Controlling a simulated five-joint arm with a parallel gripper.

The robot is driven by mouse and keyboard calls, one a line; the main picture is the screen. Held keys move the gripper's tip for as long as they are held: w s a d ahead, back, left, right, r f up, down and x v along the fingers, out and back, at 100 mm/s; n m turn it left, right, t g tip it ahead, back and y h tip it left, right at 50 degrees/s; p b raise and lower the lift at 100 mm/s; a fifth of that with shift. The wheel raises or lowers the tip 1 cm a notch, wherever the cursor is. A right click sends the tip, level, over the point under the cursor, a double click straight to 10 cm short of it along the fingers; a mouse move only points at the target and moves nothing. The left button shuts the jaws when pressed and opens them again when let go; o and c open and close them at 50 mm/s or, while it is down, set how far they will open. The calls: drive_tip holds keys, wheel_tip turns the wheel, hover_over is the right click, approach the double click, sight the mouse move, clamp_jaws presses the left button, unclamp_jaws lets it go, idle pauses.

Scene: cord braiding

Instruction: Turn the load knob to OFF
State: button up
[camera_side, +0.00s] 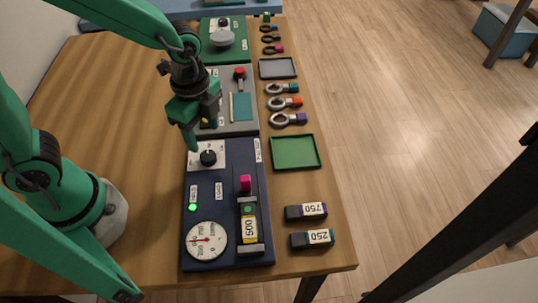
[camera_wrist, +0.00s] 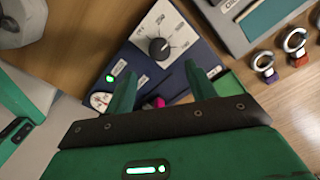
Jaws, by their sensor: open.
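The load knob (camera_side: 208,157) is a round black dial on a pale plate at the far end of a dark blue panel (camera_side: 227,190).
A block marked 500 (camera_side: 249,229) and a magenta piece (camera_side: 245,183) are on the panel. Blocks marked 750 (camera_side: 306,211) and 250 (camera_side: 312,238), a green tray (camera_side: 296,152) and several ring-ended pieces lie to the right. A grey panel (camera_side: 241,126) stands beyond.

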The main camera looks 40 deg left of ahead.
sight(209, 155)
drive_tip(key=shift+f, duration=3.7)
drive_tip(key=c, duration=1)
